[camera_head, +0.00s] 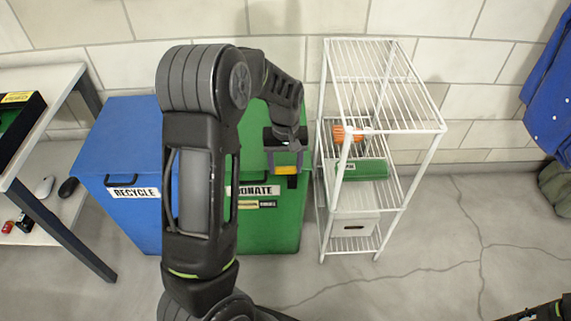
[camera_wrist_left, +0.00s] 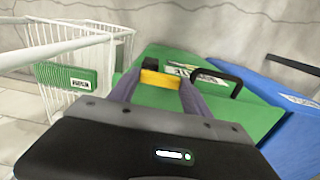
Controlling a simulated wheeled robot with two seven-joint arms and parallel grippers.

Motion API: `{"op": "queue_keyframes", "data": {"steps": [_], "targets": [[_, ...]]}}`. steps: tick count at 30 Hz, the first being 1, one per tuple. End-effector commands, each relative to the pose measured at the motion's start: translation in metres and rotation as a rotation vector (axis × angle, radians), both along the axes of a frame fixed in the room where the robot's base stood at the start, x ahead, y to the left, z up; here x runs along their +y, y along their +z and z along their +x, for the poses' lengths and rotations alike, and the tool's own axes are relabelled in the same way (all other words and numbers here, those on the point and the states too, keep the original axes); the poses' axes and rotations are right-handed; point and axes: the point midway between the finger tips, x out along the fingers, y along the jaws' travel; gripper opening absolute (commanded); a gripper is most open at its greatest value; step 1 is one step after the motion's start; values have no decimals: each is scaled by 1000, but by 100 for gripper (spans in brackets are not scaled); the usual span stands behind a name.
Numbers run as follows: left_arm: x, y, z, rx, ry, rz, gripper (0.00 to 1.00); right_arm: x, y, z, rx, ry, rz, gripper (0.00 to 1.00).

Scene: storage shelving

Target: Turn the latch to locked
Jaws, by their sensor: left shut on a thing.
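The green bin (camera_head: 290,222) is labelled DONATE and has a small yellow-and-dark plate (camera_head: 254,204) below that label. My left gripper (camera_head: 286,160) is in front of the bin's upper right part, near the white rack. Its fingers are shut on a small yellow piece (camera_head: 286,170), which looks like the latch. In the left wrist view the yellow piece (camera_wrist_left: 160,79) sits between the fingertips (camera_wrist_left: 158,88), against the green bin, with a black part behind it. I cannot read which way the latch is turned. My right gripper is not in view.
A blue RECYCLE bin (camera_head: 120,150) stands left of the green bin. A white wire rack (camera_head: 429,125) stands close on the right, holding a green box (camera_head: 362,169) and an orange item (camera_head: 348,133). A white table (camera_head: 40,120) is at far left. Floor in front is clear.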

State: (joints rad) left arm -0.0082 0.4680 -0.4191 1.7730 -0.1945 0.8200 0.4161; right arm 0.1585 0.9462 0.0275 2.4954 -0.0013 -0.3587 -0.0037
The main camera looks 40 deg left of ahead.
Motion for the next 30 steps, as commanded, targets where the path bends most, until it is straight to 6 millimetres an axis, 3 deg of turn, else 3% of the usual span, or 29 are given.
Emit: {"op": "queue_keyframes", "data": {"steps": [10, 20, 30], "targets": [[0, 0, 0, 0, 0, 0, 16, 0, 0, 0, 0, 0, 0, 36], [0, 0, 1, -1, -31, -1, 16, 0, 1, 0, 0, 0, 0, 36], [3, 0, 3, 1, -204, 1, 16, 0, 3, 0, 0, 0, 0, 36]]}}
